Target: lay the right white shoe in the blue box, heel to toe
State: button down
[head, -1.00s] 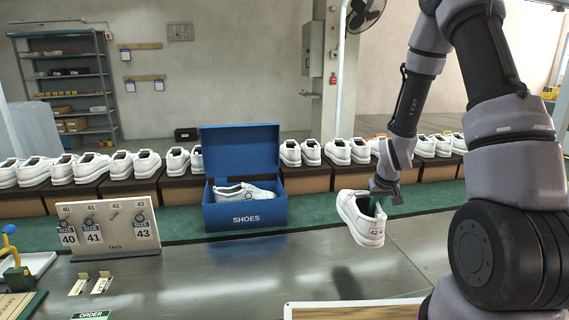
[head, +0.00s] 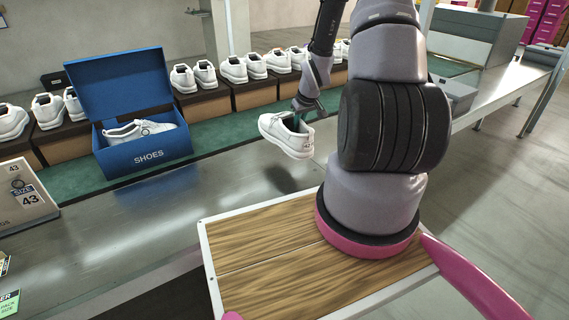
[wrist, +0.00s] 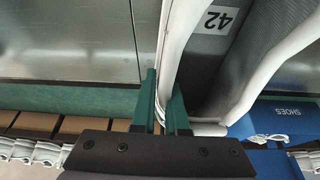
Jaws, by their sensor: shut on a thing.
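A white shoe (head: 284,137) hangs from my gripper (head: 298,118) in the head view, above the metal table and right of the box. My gripper is shut on the shoe's side wall near its opening. The box also shows in the wrist view (wrist: 272,122), at the right.
A row of white shoes (head: 232,70) stands on brown boxes behind the green strip. A tag stand (head: 25,203) is at the left. The metal table (head: 185,205) is clear between the box and the held shoe. A wood-topped surface (head: 265,255) lies in front.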

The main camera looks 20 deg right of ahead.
jog(key=shift+d+f, duration=0.1)
notch_tip(320, 180, down, 9)
jog(key=shift+f, duration=0.2)
dwell(0.5)
jog(key=shift+f, duration=0.1)
jog(key=c, duration=0.9)
grip_release()
jog(key=shift+f, duration=0.1)
jog(key=shift+c, duration=0.2)
